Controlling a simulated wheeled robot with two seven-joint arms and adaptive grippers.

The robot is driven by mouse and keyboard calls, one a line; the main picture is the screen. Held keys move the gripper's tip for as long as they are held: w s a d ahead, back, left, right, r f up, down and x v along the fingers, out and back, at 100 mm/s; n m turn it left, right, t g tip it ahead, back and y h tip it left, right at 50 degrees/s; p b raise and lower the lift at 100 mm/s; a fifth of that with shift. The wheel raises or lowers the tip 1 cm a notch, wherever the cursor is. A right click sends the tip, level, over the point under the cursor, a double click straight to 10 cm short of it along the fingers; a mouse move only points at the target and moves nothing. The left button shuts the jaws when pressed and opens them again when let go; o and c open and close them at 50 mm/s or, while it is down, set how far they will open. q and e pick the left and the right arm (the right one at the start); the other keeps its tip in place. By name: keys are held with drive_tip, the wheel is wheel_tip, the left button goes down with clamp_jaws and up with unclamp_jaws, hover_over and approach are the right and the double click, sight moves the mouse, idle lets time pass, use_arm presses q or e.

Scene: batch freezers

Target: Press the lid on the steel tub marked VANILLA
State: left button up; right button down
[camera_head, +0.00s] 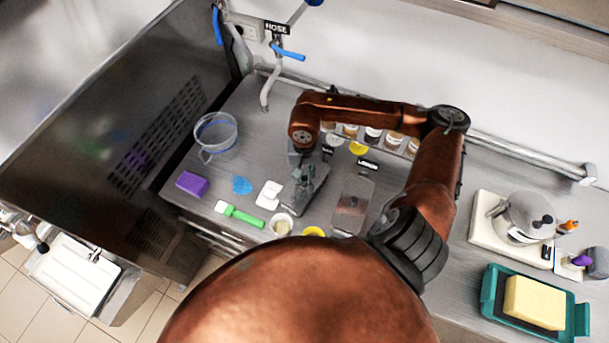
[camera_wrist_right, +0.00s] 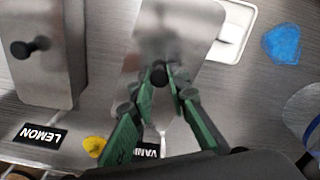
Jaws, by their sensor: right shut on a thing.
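My right gripper (camera_head: 304,178) points down over a steel tub lid (camera_head: 314,181). In the wrist view the green fingers (camera_wrist_right: 160,88) are shut on the lid's black knob (camera_wrist_right: 159,74), at the middle of the steel lid (camera_wrist_right: 160,25). A black label reading "VANI…" (camera_wrist_right: 146,150) lies by the near end, partly hidden behind a finger. The tub walls under the lid are hidden, so I cannot tell whether the lid sits fully down. My left gripper is not in view.
A lidded steel tub (camera_head: 351,205) labelled LEMON (camera_wrist_right: 40,134) stands beside it. A clear jug (camera_head: 215,134), purple block (camera_head: 192,183), blue patch (camera_head: 242,185), white square item (camera_head: 269,194) and green-handled tool (camera_head: 240,215) lie left. A steel pot (camera_head: 526,216) and teal tray (camera_head: 489,290) stand right.

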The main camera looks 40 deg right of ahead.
drive_tip(key=b, duration=0.2)
drive_tip(key=shift+f+b, duration=0.25)
drive_tip(key=shift+b, duration=0.15)
idle(2.4)
idle(0.3)
drive_tip(key=c, duration=1.8)
unclamp_jaws()
drive_tip(key=shift+o, duration=0.2)
drive_tip(key=o, duration=0.5)
drive_tip(key=shift+c, duration=0.2)
drive_tip(key=shift+r, duration=0.1)
drive_tip(key=shift+r+p, duration=1.25)
drive_tip(key=shift+r, duration=2.2)
drive_tip(key=shift+c, duration=0.7)
